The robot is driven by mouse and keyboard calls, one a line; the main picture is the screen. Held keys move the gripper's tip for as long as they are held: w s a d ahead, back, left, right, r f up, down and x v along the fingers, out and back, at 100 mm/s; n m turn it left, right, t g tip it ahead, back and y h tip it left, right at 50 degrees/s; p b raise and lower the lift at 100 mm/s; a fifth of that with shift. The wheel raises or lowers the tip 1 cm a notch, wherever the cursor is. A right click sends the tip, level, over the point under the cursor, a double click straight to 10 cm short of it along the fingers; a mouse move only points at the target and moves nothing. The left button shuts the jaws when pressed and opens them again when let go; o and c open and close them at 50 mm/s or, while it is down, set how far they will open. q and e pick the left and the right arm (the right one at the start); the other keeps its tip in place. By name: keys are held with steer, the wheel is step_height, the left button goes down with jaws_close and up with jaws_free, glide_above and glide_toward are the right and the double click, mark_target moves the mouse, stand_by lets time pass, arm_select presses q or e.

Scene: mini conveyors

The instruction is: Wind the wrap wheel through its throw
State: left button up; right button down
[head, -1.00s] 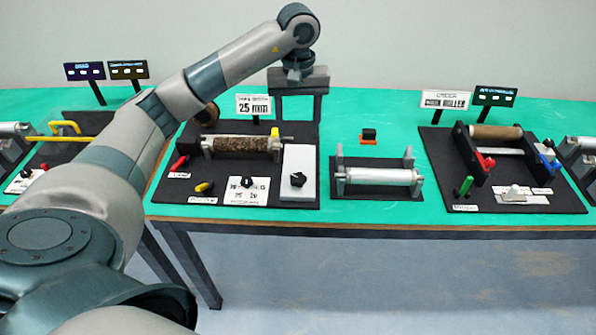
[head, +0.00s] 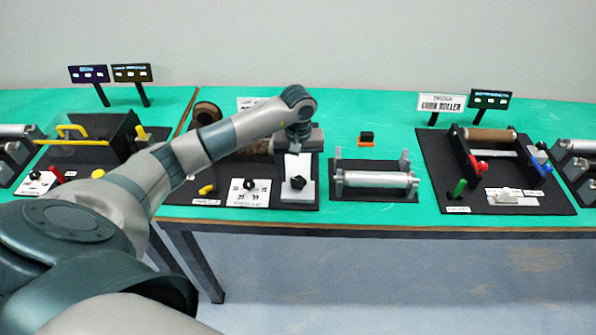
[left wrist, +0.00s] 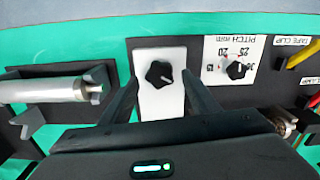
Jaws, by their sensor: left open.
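A black lobed knob, which looks like the wrap wheel (head: 297,183), sits on a white block (head: 307,192) at the right front of the middle black board. In the left wrist view the wheel (left wrist: 158,74) appears on its white block (left wrist: 172,105), between the two fingers. My left gripper (head: 293,150) is just behind and above the wheel in the head view. In the left wrist view the gripper (left wrist: 160,85) is open and empty, its fingers apart on either side of the block. My arm hides much of the roller behind. My right gripper is not in view.
A pitch dial (head: 250,184) and a yellow clip (head: 207,189) lie left of the block. A metal roller stand (head: 375,180) stands close on its right. A board with a brown roller (head: 490,136) is farther right. The table's front edge is near.

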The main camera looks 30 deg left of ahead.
arm_select(q)
steer(key=shift+f, duration=0.75)
steer(key=c, duration=1)
steer(key=shift+c, duration=0.2)
